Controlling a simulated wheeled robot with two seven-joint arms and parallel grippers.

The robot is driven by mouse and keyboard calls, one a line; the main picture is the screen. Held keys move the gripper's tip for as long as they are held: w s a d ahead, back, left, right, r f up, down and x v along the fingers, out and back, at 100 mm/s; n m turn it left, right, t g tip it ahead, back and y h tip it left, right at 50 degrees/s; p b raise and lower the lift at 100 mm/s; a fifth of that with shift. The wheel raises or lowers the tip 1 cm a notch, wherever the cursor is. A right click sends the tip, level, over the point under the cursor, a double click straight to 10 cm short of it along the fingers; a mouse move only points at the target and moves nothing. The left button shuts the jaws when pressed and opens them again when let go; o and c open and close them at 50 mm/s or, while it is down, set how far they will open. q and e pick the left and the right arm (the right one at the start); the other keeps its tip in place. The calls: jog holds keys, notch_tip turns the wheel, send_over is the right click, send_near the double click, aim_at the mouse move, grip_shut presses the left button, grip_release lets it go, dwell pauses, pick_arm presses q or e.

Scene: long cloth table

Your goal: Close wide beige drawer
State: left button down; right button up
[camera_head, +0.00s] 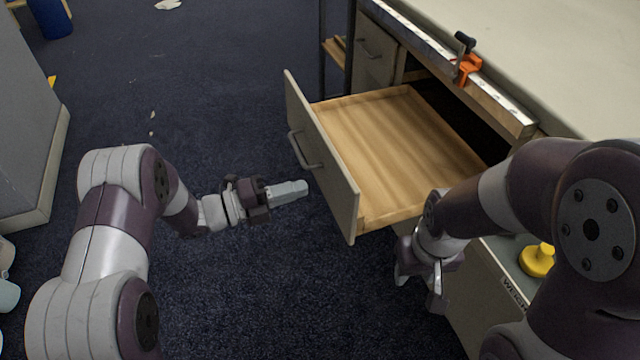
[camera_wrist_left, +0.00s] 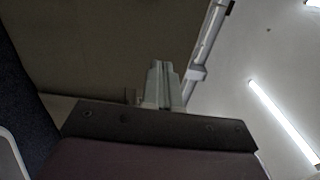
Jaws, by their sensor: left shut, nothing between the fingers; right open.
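The wide beige drawer (camera_head: 395,140) stands pulled out from the desk, with its wooden inside empty. Its beige front panel (camera_head: 325,172) faces left and carries a grey bar handle (camera_head: 303,150). My left gripper (camera_head: 303,188) is shut and empty, with its tips close to the lower part of the panel below the handle. I cannot tell whether it touches the panel. In the left wrist view the shut fingers (camera_wrist_left: 162,85) point at a dark beige surface. My right gripper (camera_head: 420,285) is open and hangs below the near corner of the drawer.
An orange clamp (camera_head: 467,68) sits on the desk's edge (camera_head: 510,108). A yellow object (camera_head: 537,260) lies on a lower surface at the right. A smaller closed drawer (camera_head: 375,50) is behind. Dark blue carpet (camera_head: 220,90) is mostly clear to the left.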

aim_at(335, 179)
pick_arm(q)
jog(key=b+x, duration=0.1)
jog(key=x, duration=0.4)
jog(key=shift+w+d, duration=0.15)
jog(key=shift+d, duration=0.2)
pick_arm(e)
jog(key=shift+f, duration=0.65)
